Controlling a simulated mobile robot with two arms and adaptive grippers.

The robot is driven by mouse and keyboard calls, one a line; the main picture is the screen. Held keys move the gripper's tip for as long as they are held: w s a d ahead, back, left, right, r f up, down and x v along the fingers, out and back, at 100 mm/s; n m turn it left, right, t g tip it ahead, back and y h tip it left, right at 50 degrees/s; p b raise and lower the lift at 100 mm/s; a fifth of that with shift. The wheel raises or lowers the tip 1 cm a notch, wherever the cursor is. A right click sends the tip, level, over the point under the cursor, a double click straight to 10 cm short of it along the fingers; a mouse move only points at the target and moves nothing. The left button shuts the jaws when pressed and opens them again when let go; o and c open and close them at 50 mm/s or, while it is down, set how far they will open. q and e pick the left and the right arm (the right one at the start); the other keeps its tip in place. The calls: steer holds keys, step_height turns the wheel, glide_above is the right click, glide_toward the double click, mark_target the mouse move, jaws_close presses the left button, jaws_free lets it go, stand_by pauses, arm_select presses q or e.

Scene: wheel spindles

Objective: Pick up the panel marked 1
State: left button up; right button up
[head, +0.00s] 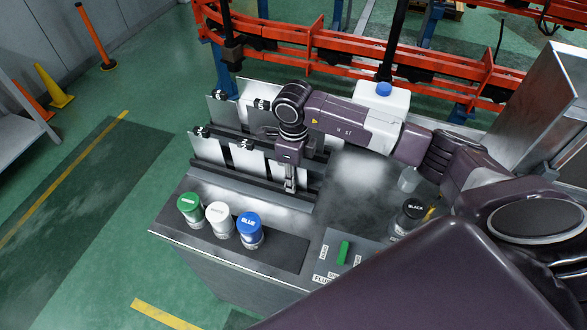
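Several pale grey panels stand upright in two rows in a dark rack on the bench. The back row has a panel at the left (222,112); the front row has a left panel (208,150) and a middle panel (246,162). Black clips sit on the top edges of some. I cannot read a number on any panel, so I cannot tell which is marked 1. My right gripper (290,186) points down at the right part of the front row. Its fingers look close together; whether they grip a panel is unclear. My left gripper is not in view.
Green-capped (190,209), white-capped (219,219) and blue-capped (250,230) containers stand along the bench front. A black-capped container (410,215) and a green lever (343,252) are to the right. A white jug (381,104) stands behind my arm. Orange rails (340,43) run behind.

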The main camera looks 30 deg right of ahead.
steer(key=shift+w+d+f, duration=0.1)
steer(key=shift+w, duration=0.05)
steer(key=shift+c, duration=0.2)
jaws_close()
steer(key=shift+r, duration=0.25)
